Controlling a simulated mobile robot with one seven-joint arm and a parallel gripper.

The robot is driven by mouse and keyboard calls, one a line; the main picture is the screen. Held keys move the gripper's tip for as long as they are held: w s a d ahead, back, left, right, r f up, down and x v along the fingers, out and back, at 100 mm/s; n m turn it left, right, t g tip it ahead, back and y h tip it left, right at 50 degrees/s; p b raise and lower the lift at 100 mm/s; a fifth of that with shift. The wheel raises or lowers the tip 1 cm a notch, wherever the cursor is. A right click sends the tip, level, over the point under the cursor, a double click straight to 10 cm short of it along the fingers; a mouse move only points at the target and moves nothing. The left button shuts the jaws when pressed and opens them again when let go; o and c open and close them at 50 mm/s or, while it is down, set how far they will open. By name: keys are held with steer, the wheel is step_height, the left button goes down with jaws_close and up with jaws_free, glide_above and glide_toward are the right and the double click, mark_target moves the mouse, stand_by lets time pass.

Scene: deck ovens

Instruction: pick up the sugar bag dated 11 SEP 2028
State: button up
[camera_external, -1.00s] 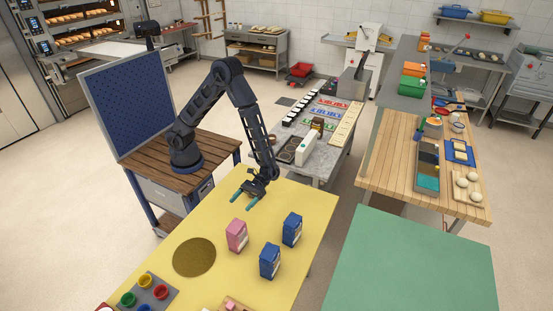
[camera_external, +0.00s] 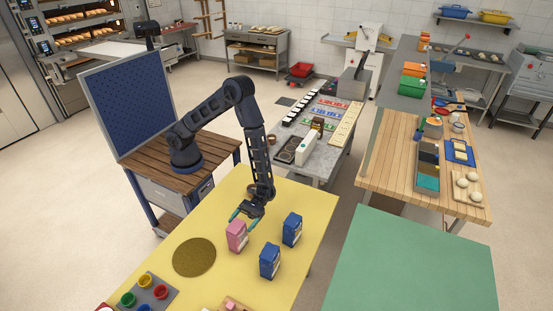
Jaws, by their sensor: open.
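Three upright bags stand on the yellow table: a pink bag (camera_external: 236,236), a blue bag (camera_external: 292,230) to its right, and another blue bag (camera_external: 270,261) nearer the front. The printing on them is too small to read, so I cannot tell which one is dated 11 SEP 2028. My gripper (camera_external: 242,216) is open, with its teal fingers pointing down just above and behind the pink bag. I cannot tell whether the fingers touch the bag. Nothing shows between the fingers.
The yellow table (camera_external: 215,286) also holds a round brown mat (camera_external: 194,257) left of the bags and a grey tray (camera_external: 160,291) with coloured cups at the front left. A wooden board (camera_external: 232,304) lies at the front edge. The table's right edge lies just beyond the blue bags.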

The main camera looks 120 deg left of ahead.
mark_target(231, 238)
steer(key=shift+w+d, duration=0.15)
steer(key=shift+d, duration=2.45)
jaws_close()
steer(key=shift+r, duration=0.1)
